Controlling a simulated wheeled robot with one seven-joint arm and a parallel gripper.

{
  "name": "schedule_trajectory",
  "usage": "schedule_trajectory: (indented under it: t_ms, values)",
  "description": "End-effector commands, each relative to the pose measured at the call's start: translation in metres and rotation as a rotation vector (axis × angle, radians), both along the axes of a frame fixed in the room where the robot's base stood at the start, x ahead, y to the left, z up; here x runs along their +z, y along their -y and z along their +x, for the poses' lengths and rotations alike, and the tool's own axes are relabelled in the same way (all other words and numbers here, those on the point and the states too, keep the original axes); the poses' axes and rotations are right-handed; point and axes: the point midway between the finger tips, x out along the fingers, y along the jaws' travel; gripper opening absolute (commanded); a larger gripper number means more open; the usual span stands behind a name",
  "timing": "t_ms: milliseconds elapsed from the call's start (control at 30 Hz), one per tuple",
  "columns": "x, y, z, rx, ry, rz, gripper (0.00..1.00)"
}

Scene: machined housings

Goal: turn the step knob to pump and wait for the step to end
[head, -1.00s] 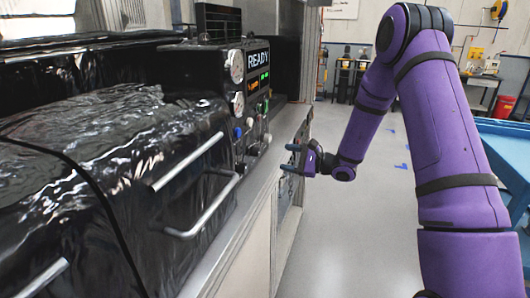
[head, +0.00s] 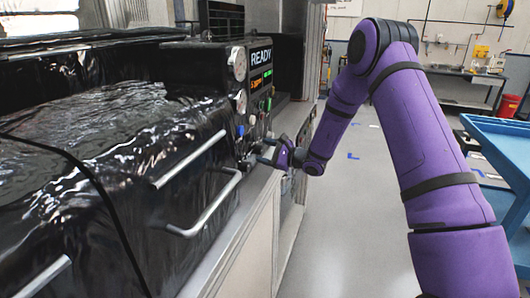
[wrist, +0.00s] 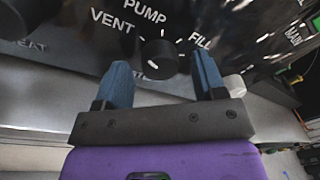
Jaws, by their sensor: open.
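The step knob (wrist: 159,57) is a dark round knob on a black panel in the wrist view, with a small white mark on it. The labels VENT, PUMP and FILL arc around it, PUMP at the top; I cannot tell for sure which label it points to. My gripper (wrist: 162,68) is open, with its blue fingers to the left and right of the knob and nothing gripped. In the head view my gripper (head: 268,151) is at the lower part of the control panel (head: 250,100). The panel's display (head: 261,55) reads READY.
A black-wrapped housing (head: 110,150) with metal bar handles (head: 205,205) stands left of the panel. A pale ledge (head: 235,235) runs along its front. A white knob or button (wrist: 235,86) is close to the right finger. A blue cart (head: 500,145) stands at right; the floor between is clear.

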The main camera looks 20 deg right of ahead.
Motion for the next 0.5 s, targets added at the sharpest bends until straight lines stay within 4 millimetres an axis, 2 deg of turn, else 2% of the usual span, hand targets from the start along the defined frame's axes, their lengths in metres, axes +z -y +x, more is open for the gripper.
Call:
schedule_trajectory:
  t_ms: [300, 367, 500]
  values:
    - [0.0001, -0.0021, 0.0020, 0.000, 0.000, 0.000, 0.64]
    - [0.0001, -0.0022, 0.0019, 0.000, 0.000, 0.000, 0.52]
    - [0.0001, -0.0021, 0.0019, 0.000, 0.000, 0.000, 0.20]
